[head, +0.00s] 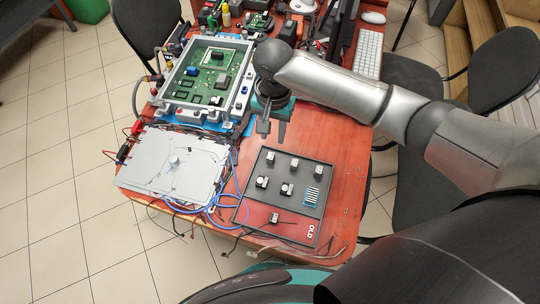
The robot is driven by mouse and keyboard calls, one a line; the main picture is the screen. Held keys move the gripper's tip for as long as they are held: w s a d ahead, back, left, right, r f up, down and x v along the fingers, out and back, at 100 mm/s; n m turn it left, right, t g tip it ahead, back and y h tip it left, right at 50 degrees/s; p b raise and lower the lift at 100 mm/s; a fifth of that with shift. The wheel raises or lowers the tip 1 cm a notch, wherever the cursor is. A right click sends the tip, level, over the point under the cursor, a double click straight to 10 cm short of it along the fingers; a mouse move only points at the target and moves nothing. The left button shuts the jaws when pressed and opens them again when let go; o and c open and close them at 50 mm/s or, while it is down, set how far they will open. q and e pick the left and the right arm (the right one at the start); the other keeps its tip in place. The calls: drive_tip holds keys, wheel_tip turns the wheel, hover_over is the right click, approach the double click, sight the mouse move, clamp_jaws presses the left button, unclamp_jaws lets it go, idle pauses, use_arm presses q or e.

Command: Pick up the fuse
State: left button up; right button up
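A dark tray (248,198) with a red section marked OLD lies on the front right of the red table. Several small white-and-black parts stand on it, such as one at its back left (271,157) and one in its middle (287,189). Another small part (274,217) lies in the red section. I cannot tell which of these is the fuse. My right gripper (272,130) points down behind the tray, its two grey fingers apart with nothing visible between them. My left gripper is not in view.
An open grey housing with a green circuit board (215,70) stands at the back left. A light grey lid (172,166) and loose blue and dark wires (212,208) lie left of the tray. A keyboard (368,54) is at the back right.

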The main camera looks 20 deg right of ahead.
sight(271, 156)
wheel_tip(271, 156, down, 4)
drive_tip(key=shift+r+b, duration=0.2)
drive_tip(key=shift+b, duration=0.2)
drive_tip(key=shift+f, duration=0.8)
drive_tip(key=f, duration=0.1)
drive_tip(key=f+b, duration=0.1)
drive_tip(key=f, duration=0.1)
drive_tip(key=f+b, duration=0.1)
drive_tip(key=shift+a+f, duration=0.25)
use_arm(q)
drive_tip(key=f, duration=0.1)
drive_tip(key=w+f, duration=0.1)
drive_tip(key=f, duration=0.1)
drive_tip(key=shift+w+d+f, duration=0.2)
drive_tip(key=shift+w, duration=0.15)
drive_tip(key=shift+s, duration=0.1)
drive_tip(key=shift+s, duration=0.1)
use_arm(e)
clamp_jaws()
